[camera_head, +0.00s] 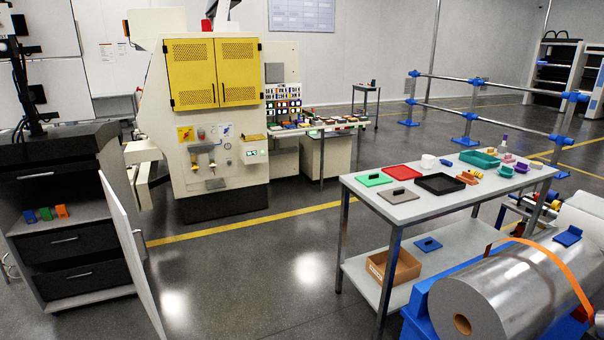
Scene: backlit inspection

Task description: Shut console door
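The console (65,155) stands at the left, a cabinet with a dark top and dark drawers. Its light door panel (128,248) is swung open and juts out toward me from the cabinet's right side. The door is apart from the front, so an open shelf (30,198) with small blue, green and orange boxes shows above two dark drawers (65,245). Neither of my grippers is in this view.
A cream machine with yellow doors (212,75) stands behind. A grey table (405,205) with trays and small items is at the right, with a large metal roll (500,290) in front. The floor (250,275) between console and table is clear.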

